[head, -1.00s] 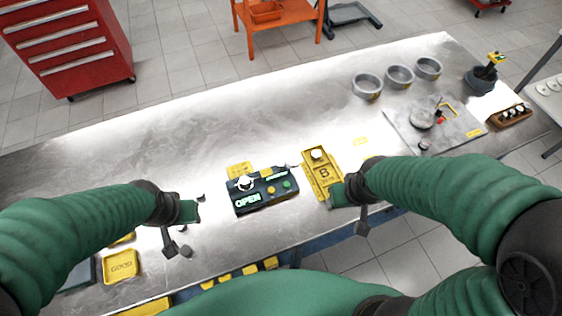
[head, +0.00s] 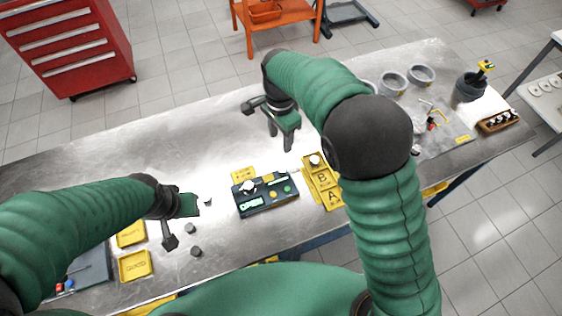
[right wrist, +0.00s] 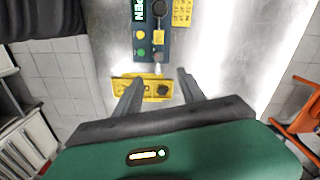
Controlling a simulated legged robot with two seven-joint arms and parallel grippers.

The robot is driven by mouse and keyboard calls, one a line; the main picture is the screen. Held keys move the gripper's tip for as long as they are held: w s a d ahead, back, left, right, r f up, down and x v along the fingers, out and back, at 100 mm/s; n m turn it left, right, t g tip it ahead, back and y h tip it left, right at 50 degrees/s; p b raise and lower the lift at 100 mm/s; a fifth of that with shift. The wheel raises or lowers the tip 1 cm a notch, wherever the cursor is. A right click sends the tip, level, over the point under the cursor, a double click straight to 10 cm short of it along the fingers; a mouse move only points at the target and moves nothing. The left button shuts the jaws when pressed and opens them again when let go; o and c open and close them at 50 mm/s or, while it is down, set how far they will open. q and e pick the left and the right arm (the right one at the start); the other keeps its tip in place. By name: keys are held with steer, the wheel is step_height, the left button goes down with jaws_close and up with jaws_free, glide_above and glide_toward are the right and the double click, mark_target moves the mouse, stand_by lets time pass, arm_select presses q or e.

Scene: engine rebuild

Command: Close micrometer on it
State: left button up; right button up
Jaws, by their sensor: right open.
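The micrometer is most likely the dark box with a lit OPEN sign (head: 265,194). A round white-topped part (head: 249,187) sits on it, and yellow and green buttons show on its face. It also shows in the right wrist view (right wrist: 152,38). My right gripper (head: 282,140) is open and empty, above the bench beyond the box. In the right wrist view its fingers (right wrist: 161,92) are spread, with the yellow tray (right wrist: 155,87) seen between and beyond them. My left gripper (head: 183,222) hovers left of the box; its jaw gap is not clear.
A yellow tray marked B and A (head: 322,184) stands right of the box, holding a white-topped part (head: 315,160). Yellow GOOD tray (head: 135,265) and small dark cylinders (head: 195,252) lie at left. Grey rings (head: 421,76) stand at far right. The bench's left rear is clear.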

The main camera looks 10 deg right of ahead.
mark_target(282, 169)
steer(key=f+p, duration=0.1)
steer(key=f, duration=0.4)
steer(key=f+p, duration=0.1)
steer(key=f, duration=0.4)
steer(key=f+p, duration=0.1)
steer(key=f, duration=0.5)
steer(key=shift+s+d+p, duration=0.15)
steer(key=shift+d+p, duration=0.1)
steer(key=shift+p, duration=0.1)
steer(key=shift+a+f, duration=0.15)
steer(key=shift+f, duration=0.05)
steer(key=shift+c, duration=0.5)
jaws_close()
